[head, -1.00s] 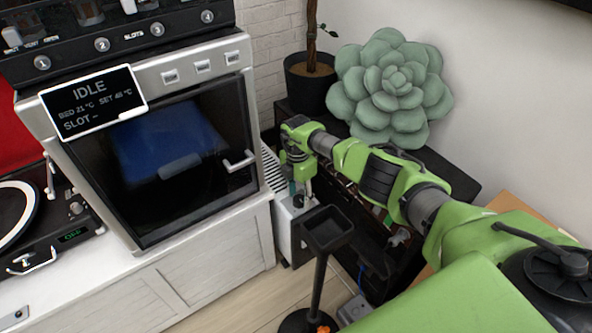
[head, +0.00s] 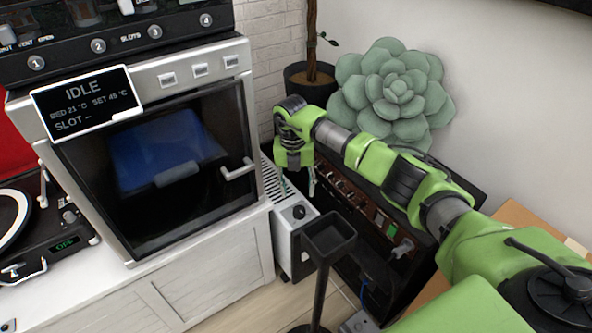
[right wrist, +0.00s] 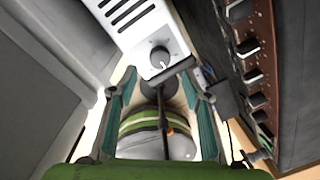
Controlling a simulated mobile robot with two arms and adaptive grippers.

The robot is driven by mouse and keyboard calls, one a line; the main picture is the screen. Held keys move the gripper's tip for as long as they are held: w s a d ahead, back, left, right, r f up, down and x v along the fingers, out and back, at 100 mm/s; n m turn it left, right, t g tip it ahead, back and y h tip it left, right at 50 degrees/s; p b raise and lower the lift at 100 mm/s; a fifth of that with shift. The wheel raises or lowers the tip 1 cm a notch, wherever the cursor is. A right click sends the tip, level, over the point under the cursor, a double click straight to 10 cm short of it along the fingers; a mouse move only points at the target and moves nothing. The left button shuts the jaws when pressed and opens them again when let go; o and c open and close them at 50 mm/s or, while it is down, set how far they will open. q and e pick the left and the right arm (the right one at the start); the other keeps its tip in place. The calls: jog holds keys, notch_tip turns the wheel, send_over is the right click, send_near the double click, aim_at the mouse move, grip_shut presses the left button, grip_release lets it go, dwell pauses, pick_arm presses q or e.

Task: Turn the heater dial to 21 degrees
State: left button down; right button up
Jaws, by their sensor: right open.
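The heater (head: 283,248) is a slim white box with a slotted top, standing between the white cabinet and a dark rack. Its round dial (head: 299,212) is dark in the head view. In the right wrist view the dial (right wrist: 160,57) looks grey with a light pointer mark; no degree number is readable. My right gripper (head: 298,184) points down above the heater, just behind the dial in the head view. It is open and empty, and its two fingers (right wrist: 160,82) show apart from the dial in the right wrist view. My left gripper is out of view.
A black stand with a square tray (head: 328,237) rises in front of the heater. The dark rack (head: 372,258) with knobs is close on the right. An oven-like machine (head: 160,150) sits on the cabinet (head: 200,285) at left. A green succulent-shaped thing (head: 393,90) is behind my arm.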

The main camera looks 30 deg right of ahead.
jog(key=shift+a+r+p, duration=0.15)
jog(key=shift+r+p, duration=0.3)
jog(key=shift+r, duration=2.35)
